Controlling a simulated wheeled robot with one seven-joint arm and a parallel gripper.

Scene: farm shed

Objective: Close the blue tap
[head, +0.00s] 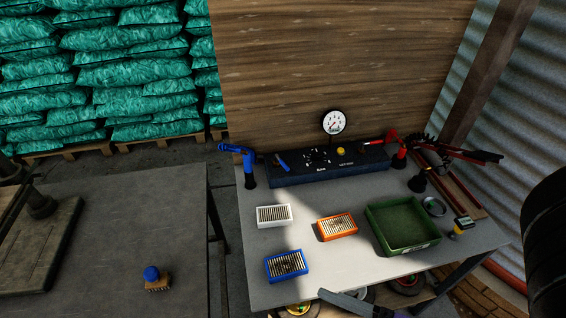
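A long dark box (330,167) with dials and switches stands along the back of the right-hand bench. A red lever (372,142) is at the box's right end.
White (274,216), orange (337,227) and blue (286,266) slatted boxes and a green tray (399,227) occupy the bench. A round gauge (334,122) stands behind the box. A dark grey shape (350,303) crosses the bench's front edge. A tyre (546,245) is at right.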

